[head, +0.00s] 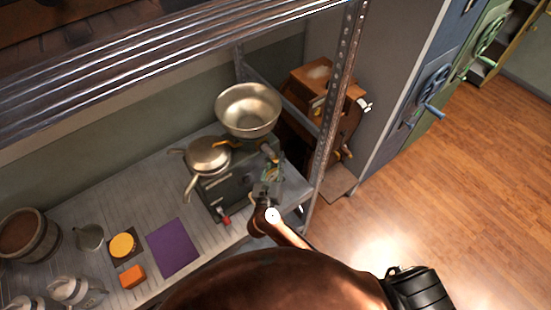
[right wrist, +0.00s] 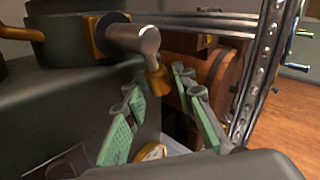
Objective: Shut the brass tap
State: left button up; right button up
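The brass tap (right wrist: 157,82) shows in the right wrist view as a brass end below a grey metal barrel (right wrist: 135,38). The barrel runs from a brass collar on a dark, rounded body (right wrist: 60,100). In the head view the tap area (head: 268,150) is small and partly hidden by my arm. My right gripper (right wrist: 160,105) has its green-padded fingers spread, one on each side below the brass end. No contact is clear. It also shows in the head view (head: 268,180), at the counter's front right. My left gripper is not in view.
A metal bowl (head: 248,108) and a lidded pan (head: 208,155) sit above the dark apparatus. A perforated rack post (head: 333,110) stands close on the right, with a wooden box machine (head: 318,85) behind. A purple mat (head: 172,247) lies left on the counter (head: 85,208).

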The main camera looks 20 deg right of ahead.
jog(key=shift+w, duration=0.15)
grip_shut()
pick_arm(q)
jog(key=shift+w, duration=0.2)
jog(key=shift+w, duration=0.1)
